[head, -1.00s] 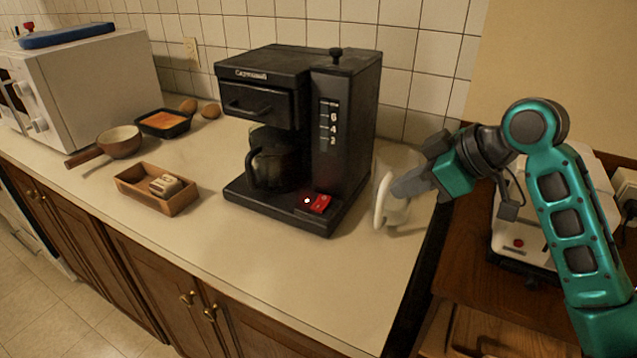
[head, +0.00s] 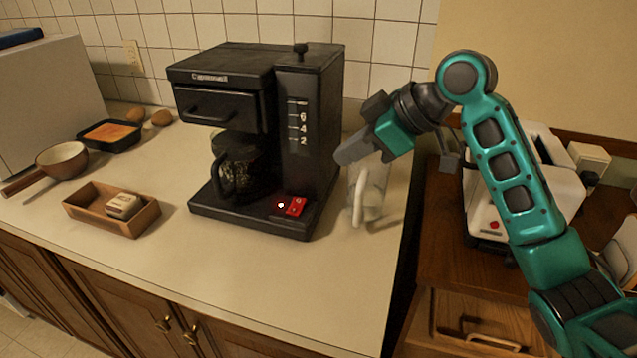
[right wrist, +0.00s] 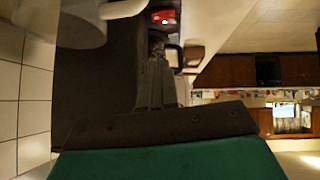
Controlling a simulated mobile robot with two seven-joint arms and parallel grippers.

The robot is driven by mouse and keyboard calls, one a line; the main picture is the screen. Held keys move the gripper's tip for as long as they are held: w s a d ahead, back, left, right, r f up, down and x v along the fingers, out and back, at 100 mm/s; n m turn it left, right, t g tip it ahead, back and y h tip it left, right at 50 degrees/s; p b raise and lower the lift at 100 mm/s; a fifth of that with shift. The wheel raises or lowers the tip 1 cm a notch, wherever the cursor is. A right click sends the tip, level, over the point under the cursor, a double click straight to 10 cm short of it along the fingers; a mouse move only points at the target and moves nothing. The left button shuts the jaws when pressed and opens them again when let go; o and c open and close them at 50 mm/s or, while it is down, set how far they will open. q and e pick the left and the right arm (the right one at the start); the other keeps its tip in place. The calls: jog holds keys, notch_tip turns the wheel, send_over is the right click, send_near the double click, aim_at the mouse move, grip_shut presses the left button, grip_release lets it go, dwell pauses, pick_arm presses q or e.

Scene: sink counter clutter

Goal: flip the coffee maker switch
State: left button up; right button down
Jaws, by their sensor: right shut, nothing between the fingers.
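The black coffee maker (head: 255,90) stands upright on the counter, with a glass carafe (head: 234,168) in its bay. Its red switch (head: 295,207) is on the right front of the base; in the right wrist view the red switch (right wrist: 163,17) shows at the top, beyond the fingertips. My right gripper (head: 345,155) is shut and empty, to the right of the coffee maker and above the level of the switch. In the right wrist view its closed fingers (right wrist: 158,70) point toward the coffee maker's dark body. I cannot tell whether they touch it. My left gripper is not in view.
A clear pitcher with a white handle (head: 358,200) stands just right of the coffee maker, below my right gripper. A wooden box (head: 85,212), a pan (head: 62,160) and a black dish (head: 110,135) sit to the left. The front counter is clear.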

send_over(298, 200)
jog(key=s+d, duration=0.2)
jog(key=d, duration=0.1)
jog(key=f, duration=0.6)
jog(key=shift+s+a+f, duration=0.15)
jog(key=shift+s+f, duration=0.05)
jog(key=shift+f, duration=0.1)
jog(key=f, duration=0.3)
jog(key=shift+w+a+f, duration=0.1)
jog(key=shift+w+f, duration=0.1)
jog(key=shift+w, duration=0.1)
jog(key=shift+f, duration=0.45)
jog(key=shift+w+f, duration=0.1)
jog(key=shift+w, duration=0.05)
